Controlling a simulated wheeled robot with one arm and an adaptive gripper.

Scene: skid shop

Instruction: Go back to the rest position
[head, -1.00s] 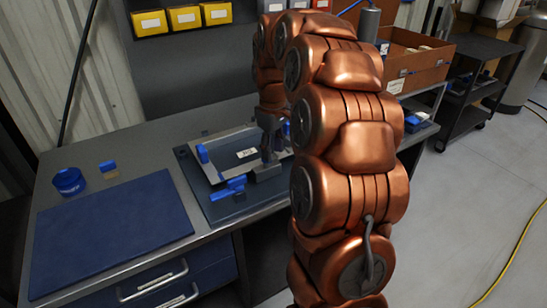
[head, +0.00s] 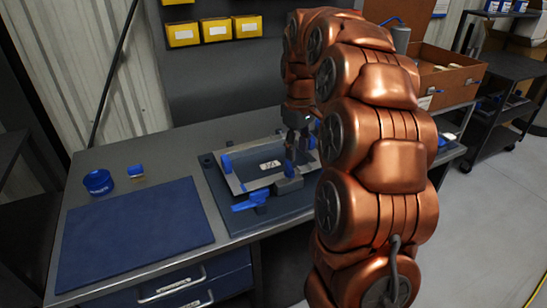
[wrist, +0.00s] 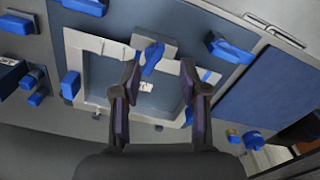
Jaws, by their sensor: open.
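My gripper (wrist: 160,95) is open in the wrist view, with nothing between its two fingers. It is above a metal frame (wrist: 88,45) that lies on a dark blue plate. In the head view my gripper (head: 296,150) hangs over the right part of the same frame (head: 236,182), partly hidden by my copper arm. A blue clamp handle (wrist: 153,58) shows just beyond the fingertips in the wrist view. I cannot tell whether the fingers touch anything.
A blue mat (head: 130,228) covers the bench's left front. A blue round container (head: 98,182) and a small blue item (head: 136,170) stand behind it. Yellow bins (head: 215,30) hang at the back. A brown box (head: 445,75) is at the right. Floor is clear at far right.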

